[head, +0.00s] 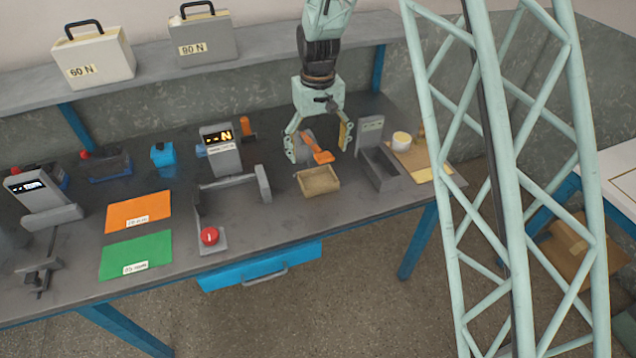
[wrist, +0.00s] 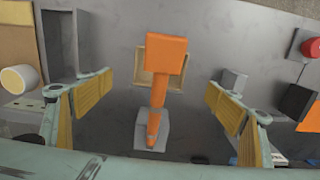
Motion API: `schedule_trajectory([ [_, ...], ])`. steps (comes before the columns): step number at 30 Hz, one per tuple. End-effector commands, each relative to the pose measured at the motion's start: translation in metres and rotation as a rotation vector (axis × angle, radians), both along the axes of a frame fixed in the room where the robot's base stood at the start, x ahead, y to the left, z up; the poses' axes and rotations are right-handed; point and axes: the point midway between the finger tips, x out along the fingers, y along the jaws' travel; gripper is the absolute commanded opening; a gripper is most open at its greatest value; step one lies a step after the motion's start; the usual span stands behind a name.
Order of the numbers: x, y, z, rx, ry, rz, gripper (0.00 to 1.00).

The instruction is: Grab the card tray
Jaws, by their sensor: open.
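The card tray (head: 320,187), a small tan open box, sits on the grey bench near its front edge. In the wrist view the tray (wrist: 140,78) is partly hidden behind an orange paddle-shaped tool (wrist: 166,60) with a grey base (wrist: 153,136). My gripper (head: 318,150) is open above and behind the tray, pointing down. The orange tool (head: 319,154) shows between its fingers in the head view. In the wrist view my gripper (wrist: 160,92) has its yellow-padded fingers wide apart on either side of the tool and tray. I see no finger contact with the tray.
A grey bin with a tall back (head: 382,170) stands close right of the tray. Further right are a white cup (head: 401,140) and a tan board (head: 428,168). A grey force-gauge fixture (head: 222,160) and red button (head: 209,236) stand to the left.

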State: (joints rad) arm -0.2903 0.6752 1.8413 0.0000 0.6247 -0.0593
Motion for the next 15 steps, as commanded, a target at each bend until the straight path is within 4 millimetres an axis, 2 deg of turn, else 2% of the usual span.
schedule_trajectory([
  [9,-0.001,0.000,-0.044,-0.001,0.003,0.000,0.84],
  [15,0.000,0.000,-0.061,0.000,0.001,0.000,0.84],
])
